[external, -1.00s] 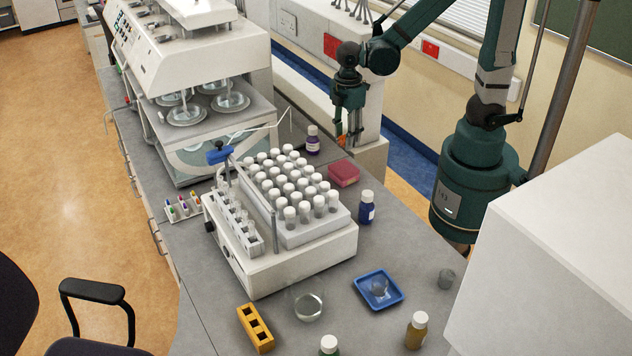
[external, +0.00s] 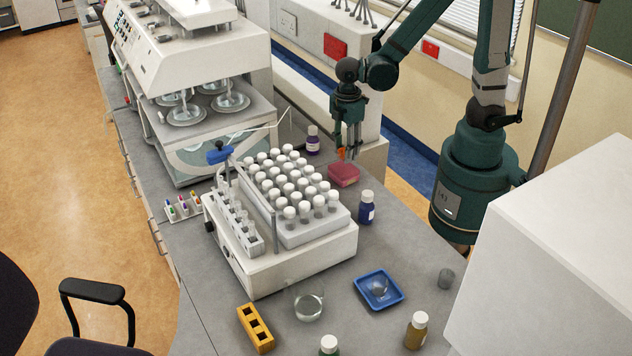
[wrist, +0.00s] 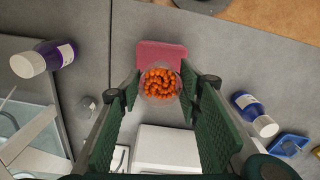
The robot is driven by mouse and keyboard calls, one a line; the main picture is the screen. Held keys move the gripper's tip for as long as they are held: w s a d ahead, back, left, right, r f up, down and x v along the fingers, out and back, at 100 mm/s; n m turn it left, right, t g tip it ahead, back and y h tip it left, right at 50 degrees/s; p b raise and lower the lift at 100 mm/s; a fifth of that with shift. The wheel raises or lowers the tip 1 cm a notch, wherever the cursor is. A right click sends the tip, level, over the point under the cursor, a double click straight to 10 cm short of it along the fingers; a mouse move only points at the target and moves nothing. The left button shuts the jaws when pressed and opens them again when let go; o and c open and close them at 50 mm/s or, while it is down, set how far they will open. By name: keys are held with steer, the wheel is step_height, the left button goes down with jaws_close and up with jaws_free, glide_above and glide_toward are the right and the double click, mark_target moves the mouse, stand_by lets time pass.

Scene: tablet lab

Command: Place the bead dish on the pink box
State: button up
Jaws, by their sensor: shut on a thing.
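The bead dish (wrist: 160,84) is a small clear dish full of orange beads. My gripper (external: 346,152) is shut on it, and its two fingers flank the dish in the wrist view. The pink box (external: 343,174) lies flat on the grey bench, right of the vial rack. In the external view the orange beads show just above the back part of the box. In the wrist view the pink box (wrist: 160,54) shows behind the dish, which overlaps its near edge. I cannot tell whether the dish touches the box.
A purple-labelled bottle (external: 313,140) stands behind and left of the box, and a blue bottle (external: 366,207) stands in front of it. The white machine with capped vials (external: 300,255) is to the left. A blue tray (external: 396,301) lies farther forward.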

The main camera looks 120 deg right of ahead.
mark_target(344, 167)
steer(key=shift+f, duration=2.05)
steer(key=shift+f+b, duration=0.15)
steer(key=shift+b, duration=0.2)
steer(key=o, duration=0.9)
steer(key=shift+r, duration=0.25)
steer(key=shift+r+p, duration=0.75)
steer(key=shift+r, duration=5.15)
steer(key=shift+a+r, duration=0.1)
